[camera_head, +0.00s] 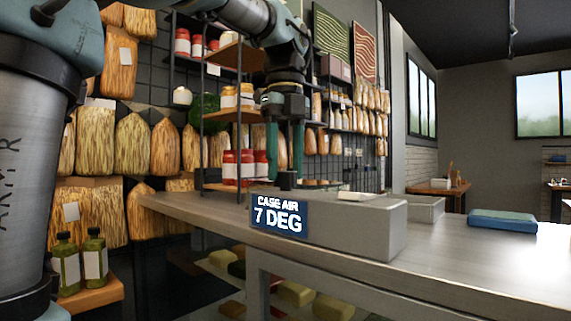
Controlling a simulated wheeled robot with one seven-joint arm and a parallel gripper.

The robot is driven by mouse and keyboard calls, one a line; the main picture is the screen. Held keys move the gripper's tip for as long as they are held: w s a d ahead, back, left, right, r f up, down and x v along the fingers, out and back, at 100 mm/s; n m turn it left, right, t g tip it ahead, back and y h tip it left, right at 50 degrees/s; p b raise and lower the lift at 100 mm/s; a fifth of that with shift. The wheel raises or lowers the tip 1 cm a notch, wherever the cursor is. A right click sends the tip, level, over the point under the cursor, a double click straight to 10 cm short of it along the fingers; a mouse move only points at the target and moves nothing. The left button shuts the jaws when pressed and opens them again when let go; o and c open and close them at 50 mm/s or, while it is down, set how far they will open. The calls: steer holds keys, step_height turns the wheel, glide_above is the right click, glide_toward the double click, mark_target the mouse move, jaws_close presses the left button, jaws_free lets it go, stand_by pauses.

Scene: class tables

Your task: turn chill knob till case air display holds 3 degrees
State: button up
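The case air display (279,215) is a dark blue panel on the front of a long grey box (350,222) on the counter, and it reads "CASE AIR 7 DEG". A small dark knob (286,181) stands on top of the box near its left end, just above the display. My gripper (285,174) points straight down over the knob. Its two teal fingers are spread apart, with the tips at about the height of the knob's top. I cannot tell whether either finger touches the knob. A small pale flat piece (357,196) lies on the box's top.
The metal counter (450,255) runs to the right, with a grey tray (425,208) and a blue folded item (502,220) on it. A rack with red jars (232,168) stands close behind and left of my gripper. Green bottles (94,262) stand at lower left.

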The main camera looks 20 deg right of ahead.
jaws_close()
steer(key=shift+r+n+p, duration=0.1)
steer(key=shift+n+p, duration=0.2)
steer(key=shift+n, duration=0.1)
steer(key=n+p, duration=0.2)
steer(key=n, duration=0.2)
steer(key=n+p, duration=0.2)
steer(key=n, duration=0.3)
steer(key=n+p, duration=0.2)
steer(key=n, duration=0.5)
steer(key=shift+n+p, duration=0.3)
steer(key=shift+p, duration=0.1)
steer(key=n+p, duration=0.1)
steer(key=n, duration=0.5)
steer(key=shift+p, duration=0.3)
steer(key=shift+n, duration=0.3)
